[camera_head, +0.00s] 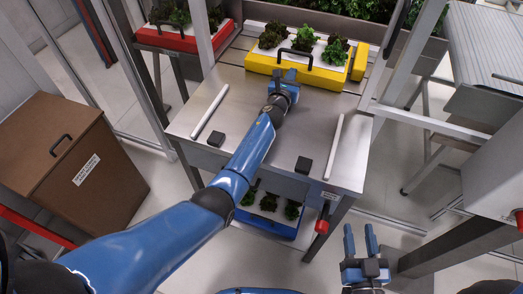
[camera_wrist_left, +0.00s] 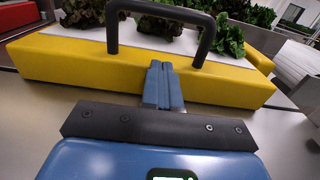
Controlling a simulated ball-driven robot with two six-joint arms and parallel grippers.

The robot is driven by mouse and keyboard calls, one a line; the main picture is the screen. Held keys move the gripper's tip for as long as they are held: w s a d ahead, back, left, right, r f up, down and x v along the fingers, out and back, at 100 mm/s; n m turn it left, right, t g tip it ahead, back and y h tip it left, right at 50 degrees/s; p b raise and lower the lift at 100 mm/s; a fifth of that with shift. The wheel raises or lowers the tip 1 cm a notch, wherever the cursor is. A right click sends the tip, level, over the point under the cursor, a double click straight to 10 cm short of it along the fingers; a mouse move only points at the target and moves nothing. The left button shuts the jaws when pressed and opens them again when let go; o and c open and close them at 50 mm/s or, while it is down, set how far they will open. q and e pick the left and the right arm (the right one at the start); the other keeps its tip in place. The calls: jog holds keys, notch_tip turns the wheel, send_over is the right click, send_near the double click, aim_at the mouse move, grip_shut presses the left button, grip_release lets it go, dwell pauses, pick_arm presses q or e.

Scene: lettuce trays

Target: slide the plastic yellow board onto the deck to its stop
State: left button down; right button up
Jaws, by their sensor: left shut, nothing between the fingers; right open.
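The yellow board (camera_head: 325,80) carries several heads of lettuce on a white top and has a black handle (camera_head: 310,60) on its near side. It lies at the far end of the metal deck (camera_head: 250,110). My left gripper (camera_head: 284,75) is shut and empty at the board's near side. In the left wrist view its fingers (camera_wrist_left: 163,85) are together in front of the board's yellow face (camera_wrist_left: 80,62), between the legs of the handle (camera_wrist_left: 112,35). I cannot tell whether they touch the face. My right gripper (camera_head: 361,240) is open and empty, low at the right, away from the deck.
White rails (camera_head: 210,111) and (camera_head: 333,147) run along the deck's sides, with black blocks (camera_head: 217,139) and (camera_head: 303,164) near its front. A red tray (camera_head: 185,42) stands at back left, a blue tray (camera_head: 270,228) below the deck. A brown cabinet (camera_head: 110,190) stands left. The deck's middle holds no loose objects.

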pick_arm(q)
jog(key=b+x, duration=0.2)
jog(key=x, duration=0.1)
jog(key=shift+w+d+f+b, duration=0.1)
jog(key=shift+w+f+b, duration=0.1)
jog(key=shift+b, duration=0.2)
jog(key=shift+w, duration=0.25)
jog(key=shift+r, duration=0.2)
pick_arm(e)
notch_tip(320, 180, down, 4)
jog(key=shift+f, duration=0.1)
